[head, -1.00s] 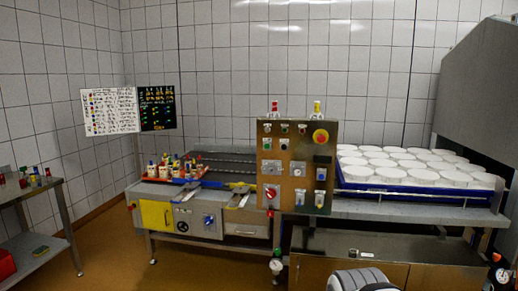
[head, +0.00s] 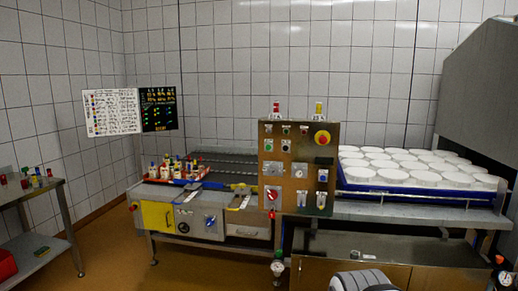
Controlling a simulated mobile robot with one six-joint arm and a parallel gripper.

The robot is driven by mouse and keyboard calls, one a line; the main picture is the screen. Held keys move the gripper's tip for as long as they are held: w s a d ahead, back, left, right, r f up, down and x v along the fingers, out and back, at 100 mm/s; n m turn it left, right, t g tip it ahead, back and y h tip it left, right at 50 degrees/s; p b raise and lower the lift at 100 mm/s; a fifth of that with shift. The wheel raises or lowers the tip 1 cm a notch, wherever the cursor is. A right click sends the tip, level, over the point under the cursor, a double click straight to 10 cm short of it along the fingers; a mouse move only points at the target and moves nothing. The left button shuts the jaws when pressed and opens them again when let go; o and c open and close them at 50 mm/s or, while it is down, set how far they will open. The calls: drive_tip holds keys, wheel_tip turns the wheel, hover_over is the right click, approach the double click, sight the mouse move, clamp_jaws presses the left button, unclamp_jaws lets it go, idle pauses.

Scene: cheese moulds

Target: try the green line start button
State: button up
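A brown upright control panel (head: 297,158) stands on the front side of the line, right of centre. Small round buttons sit in its upper left part, and one near the left edge (head: 268,146) looks green. Their labels are too small to read, so I cannot tell which is the line start button. A red mushroom button on a yellow disc (head: 322,137) is at the upper right. A red rotary switch (head: 272,193) is at the lower left. A grey rounded part of my arm shows at the bottom edge. My gripper's fingers are not visible.
White cheese moulds fill a blue tray (head: 420,191) right of the panel. A tray of bottles (head: 176,172) stands on the bench at left, above a yellow box (head: 157,216). A side table (head: 35,192) is at far left. Floor between is clear.

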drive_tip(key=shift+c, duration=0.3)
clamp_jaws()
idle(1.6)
